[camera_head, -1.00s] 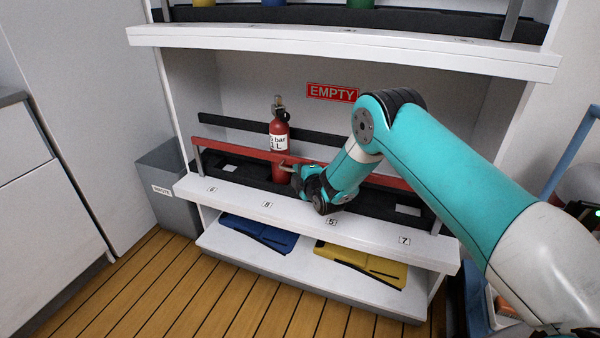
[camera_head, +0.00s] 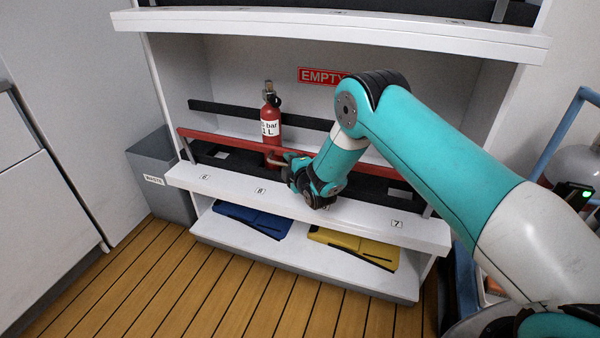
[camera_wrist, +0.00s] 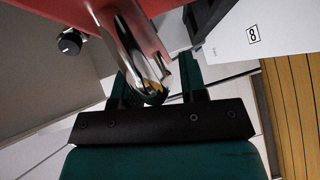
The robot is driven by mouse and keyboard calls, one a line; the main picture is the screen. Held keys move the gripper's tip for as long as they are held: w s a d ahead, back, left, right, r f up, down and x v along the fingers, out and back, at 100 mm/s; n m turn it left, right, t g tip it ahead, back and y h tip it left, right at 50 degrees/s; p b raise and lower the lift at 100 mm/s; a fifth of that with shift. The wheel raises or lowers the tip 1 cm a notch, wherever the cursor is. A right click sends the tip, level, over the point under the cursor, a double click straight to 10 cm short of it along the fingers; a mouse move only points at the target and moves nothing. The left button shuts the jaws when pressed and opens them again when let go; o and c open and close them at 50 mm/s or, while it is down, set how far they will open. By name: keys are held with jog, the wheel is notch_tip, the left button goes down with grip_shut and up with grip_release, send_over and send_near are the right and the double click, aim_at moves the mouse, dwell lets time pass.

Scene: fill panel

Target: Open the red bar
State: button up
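The red bar (camera_head: 220,138) runs level across the front of the middle shelf, before a red gas cylinder (camera_head: 271,128). It also shows at the top of the wrist view (camera_wrist: 50,12). A shiny metal handle (camera_wrist: 132,48) sticks out from it. My gripper (camera_head: 287,166) is at the bar's front, just right of the cylinder's foot. In the wrist view my gripper's two dark fingers (camera_wrist: 160,78) stand apart, with the handle's rounded end between them. Whether they touch it is unclear. My arm hides part of the bar's right half.
The white shelf edge (camera_head: 235,187) with number labels lies just below my gripper. A black rail (camera_head: 220,110) runs behind the red bar. A grey waste bin (camera_head: 160,170) stands left. Blue (camera_head: 250,218) and yellow (camera_head: 350,245) flat items lie on the lowest shelf.

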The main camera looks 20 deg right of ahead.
jog(key=v, duration=1.7)
jog(key=shift+p, duration=0.35)
jog(key=shift+r, duration=0.1)
